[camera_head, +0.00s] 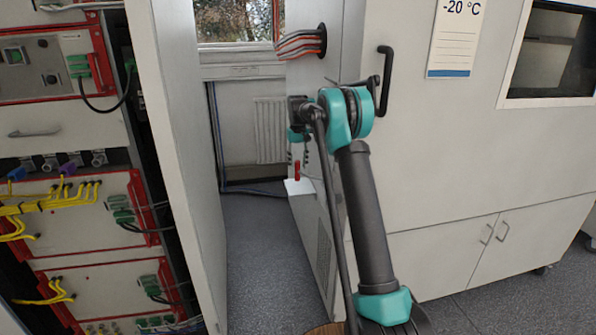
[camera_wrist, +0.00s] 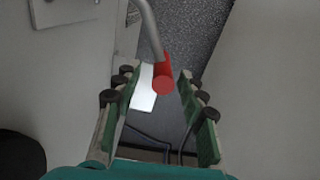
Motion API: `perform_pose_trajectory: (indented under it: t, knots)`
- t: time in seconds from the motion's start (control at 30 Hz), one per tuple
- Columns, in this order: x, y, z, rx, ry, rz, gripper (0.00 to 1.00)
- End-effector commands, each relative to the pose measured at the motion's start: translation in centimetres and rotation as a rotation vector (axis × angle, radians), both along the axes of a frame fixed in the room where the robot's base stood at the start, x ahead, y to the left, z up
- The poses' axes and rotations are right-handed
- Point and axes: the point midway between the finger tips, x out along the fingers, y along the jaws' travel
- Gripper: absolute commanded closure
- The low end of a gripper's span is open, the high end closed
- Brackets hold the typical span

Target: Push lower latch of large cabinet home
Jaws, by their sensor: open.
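The large cabinet (camera_head: 430,140) is pale grey, with a black upright handle (camera_head: 385,80) on its front. A red-ended lever, which looks like the lower latch, shows low on the cabinet's left side in the head view (camera_head: 297,169). In the wrist view its bent grey rod comes down from the top and ends in a red grip (camera_wrist: 162,80). My gripper (camera_wrist: 159,92) is open, its two green fingers on either side of the red grip in that view. I cannot tell whether they touch it. In the head view my gripper (camera_head: 299,153) is partly hidden by my arm.
A white plate (camera_head: 298,186) lies below the red grip. A tall grey door panel (camera_head: 185,150) and a red-framed rack with yellow cables (camera_head: 90,210) stand at left. Grey floor (camera_head: 262,235) is open between panel and cabinet. Cables (camera_head: 300,43) enter the cabinet above.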

Motion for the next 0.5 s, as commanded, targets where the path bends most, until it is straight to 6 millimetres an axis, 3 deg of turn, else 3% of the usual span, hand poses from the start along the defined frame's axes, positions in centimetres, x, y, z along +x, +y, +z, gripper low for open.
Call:
perform_pose_trajectory:
  t: [0.2,0.5]
  knots:
    - [0.0,0.0,4.6,0.000,0.000,-0.001,0.59]
    - [0.0,-0.1,7.7,-0.001,0.000,-0.001,0.59]
